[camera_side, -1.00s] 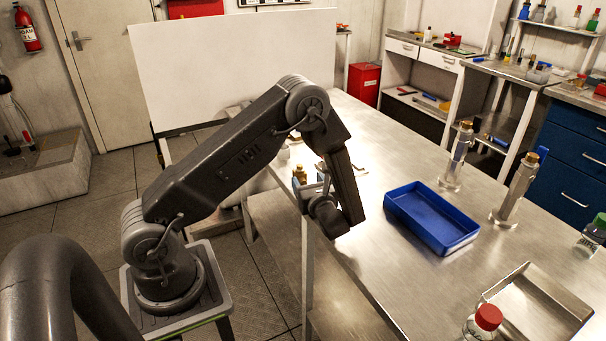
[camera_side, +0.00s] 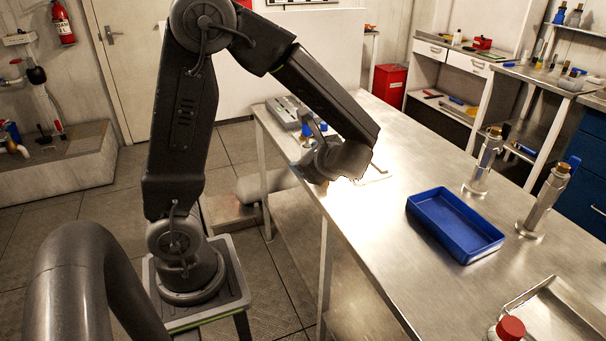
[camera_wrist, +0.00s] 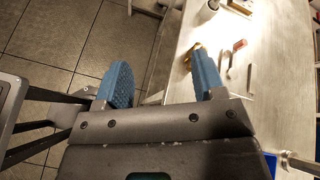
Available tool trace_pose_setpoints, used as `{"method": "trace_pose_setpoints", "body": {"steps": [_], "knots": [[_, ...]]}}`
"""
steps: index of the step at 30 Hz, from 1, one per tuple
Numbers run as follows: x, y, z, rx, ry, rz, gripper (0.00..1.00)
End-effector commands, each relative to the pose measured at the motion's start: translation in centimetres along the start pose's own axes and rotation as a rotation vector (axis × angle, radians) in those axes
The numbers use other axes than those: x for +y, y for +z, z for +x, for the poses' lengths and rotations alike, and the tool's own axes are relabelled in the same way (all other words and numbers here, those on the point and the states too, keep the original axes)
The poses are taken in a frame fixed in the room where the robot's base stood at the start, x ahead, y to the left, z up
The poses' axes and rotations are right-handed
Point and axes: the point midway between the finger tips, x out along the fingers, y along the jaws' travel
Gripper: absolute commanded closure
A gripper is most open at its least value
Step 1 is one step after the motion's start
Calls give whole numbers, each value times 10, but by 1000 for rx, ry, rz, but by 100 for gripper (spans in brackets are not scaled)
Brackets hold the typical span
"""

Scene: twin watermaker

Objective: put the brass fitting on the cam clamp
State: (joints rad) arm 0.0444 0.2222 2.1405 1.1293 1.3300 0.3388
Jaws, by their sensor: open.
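The brass fitting (camera_wrist: 189,60) stands on the steel bench in the wrist view, close to the bench's left edge. The tip of my right-hand finger partly covers it.
A blue tray (camera_side: 455,225) is on the bench to the right. Two metal cylinders (camera_side: 484,165) with brass tops stand behind it. A red-tipped piece (camera_wrist: 240,45) and slim metal parts lie right of the fitting. A red-capped bottle (camera_side: 508,329) is at the front.

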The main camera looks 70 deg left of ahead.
Motion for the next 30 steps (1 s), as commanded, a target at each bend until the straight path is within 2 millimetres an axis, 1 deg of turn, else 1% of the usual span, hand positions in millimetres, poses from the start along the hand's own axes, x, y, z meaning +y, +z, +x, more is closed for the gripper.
{"method": "trace_pose_setpoints", "body": {"steps": [1,3,5,9,12,15,18,20,23,30], "knots": [[12,10,-12,80,51,-101,36],[28,16,-28,195,131,-239,36],[42,20,-44,296,198,-357,36],[67,27,-85,539,356,-631,36],[80,33,-116,711,466,-813,36],[88,39,-142,861,563,-961,36],[92,45,-161,972,639,-1065,36],[94,48,-169,1016,673,-1106,36],[95,50,-176,1057,703,-1142,28],[95,50,-178,1065,713,-1149,28]]}}
